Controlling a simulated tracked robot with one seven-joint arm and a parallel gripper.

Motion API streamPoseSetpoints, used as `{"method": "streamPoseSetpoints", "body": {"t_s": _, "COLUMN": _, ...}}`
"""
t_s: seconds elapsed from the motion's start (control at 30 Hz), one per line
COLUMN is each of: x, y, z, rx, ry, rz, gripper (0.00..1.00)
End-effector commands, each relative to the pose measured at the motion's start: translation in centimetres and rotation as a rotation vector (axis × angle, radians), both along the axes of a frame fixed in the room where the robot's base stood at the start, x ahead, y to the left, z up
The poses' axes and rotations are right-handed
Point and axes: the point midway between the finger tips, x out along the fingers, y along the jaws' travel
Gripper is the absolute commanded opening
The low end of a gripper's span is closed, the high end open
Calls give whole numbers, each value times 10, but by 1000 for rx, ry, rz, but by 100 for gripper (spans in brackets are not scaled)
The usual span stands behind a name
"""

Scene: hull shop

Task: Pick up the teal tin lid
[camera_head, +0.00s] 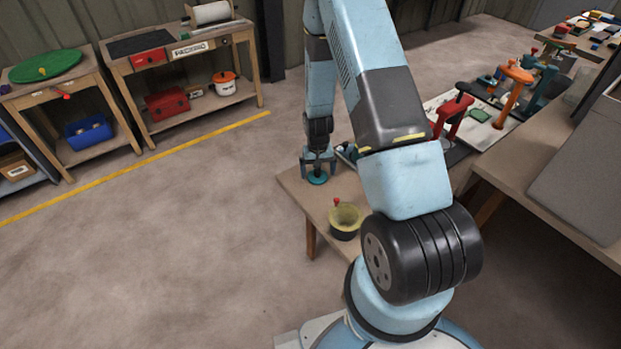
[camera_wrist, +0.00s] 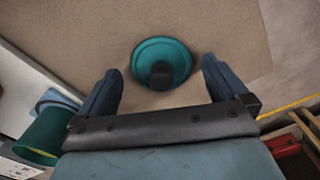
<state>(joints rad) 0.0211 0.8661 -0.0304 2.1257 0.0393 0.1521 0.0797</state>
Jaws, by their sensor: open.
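The teal tin lid (camera_head: 318,179) lies on the wooden table near its far left corner. In the wrist view the lid (camera_wrist: 178,58) is a round teal disc with a dark knob (camera_wrist: 160,74) on top. My gripper (camera_head: 318,166) is right above the lid in the head view. In the wrist view my gripper (camera_wrist: 158,82) is open, with one finger on each side of the lid. The fingers look clear of its rim. I cannot tell the exact height gap between fingertips and knob.
A yellowish bowl (camera_head: 346,217) with a red knob stands on the same table (camera_head: 293,184), nearer to me. A green container (camera_wrist: 43,135) shows left in the wrist view. Clamps and tools crowd the bench at right, including a red one (camera_head: 452,116). Open floor lies left.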

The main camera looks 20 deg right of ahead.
Motion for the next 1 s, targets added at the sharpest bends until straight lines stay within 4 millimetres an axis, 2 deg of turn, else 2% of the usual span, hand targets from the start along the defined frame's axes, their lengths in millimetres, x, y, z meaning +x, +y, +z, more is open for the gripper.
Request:
{"method": "streamPoseSetpoints", "body": {"t_s": 0.1, "x": 0, "y": 0, "z": -7, "rx": 0, "ry": 1, "rz": 0, "gripper": 100}}
{"method": "streamPoseSetpoints", "body": {"t_s": 0.37, "x": 0, "y": 1, "z": -8, "rx": 0, "ry": 0, "rz": 2, "gripper": 100}}
{"method": "streamPoseSetpoints", "body": {"t_s": 0.87, "x": 0, "y": 2, "z": -7, "rx": 0, "ry": 0, "rz": 3, "gripper": 52}}
{"method": "streamPoseSetpoints", "body": {"t_s": 1.0, "x": 0, "y": 2, "z": -7, "rx": 0, "ry": 0, "rz": 3, "gripper": 51}}
